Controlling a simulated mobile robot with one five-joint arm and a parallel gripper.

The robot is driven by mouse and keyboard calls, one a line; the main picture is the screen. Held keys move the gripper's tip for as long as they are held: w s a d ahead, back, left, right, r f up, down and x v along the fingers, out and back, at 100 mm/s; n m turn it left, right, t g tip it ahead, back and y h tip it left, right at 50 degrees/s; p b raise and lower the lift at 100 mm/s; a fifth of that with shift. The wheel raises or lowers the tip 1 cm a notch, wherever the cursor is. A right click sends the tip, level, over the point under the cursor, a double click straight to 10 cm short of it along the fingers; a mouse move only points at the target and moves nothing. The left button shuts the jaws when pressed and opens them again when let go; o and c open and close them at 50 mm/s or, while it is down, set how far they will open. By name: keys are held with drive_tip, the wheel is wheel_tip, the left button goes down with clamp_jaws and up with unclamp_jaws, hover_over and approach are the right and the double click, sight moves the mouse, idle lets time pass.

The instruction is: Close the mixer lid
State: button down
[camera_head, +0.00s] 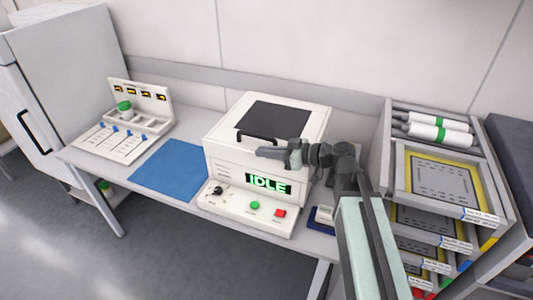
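The mixer (232,178) is a white box on the bench with a lit green "IDLE" display (268,184) on its front. Its lid (273,117) has a dark panel and a black bar handle (258,136) at the front edge. The lid appears to lie down flat on the mixer body. My gripper (262,152) is just in front of the lid's front edge, below the handle's right end. Whether it touches the mixer, and whether its fingers are apart, cannot be made out.
A control strip with a green button (255,205) and a red button (280,213) fronts the mixer. A blue mat (172,172) lies bare to the left, beside a white panel unit (142,100). A rack of trays (395,165) stands close on the right.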

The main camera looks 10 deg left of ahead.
drive_tip(key=shift+s+f, duration=0.25)
drive_tip(key=shift+f, duration=0.25)
wheel_tip(320, 180, up, 5)
drive_tip(key=p, duration=0.5)
drive_tip(key=p+v, duration=0.1)
drive_tip(key=v, duration=0.9)
drive_tip(key=shift+p, duration=0.4)
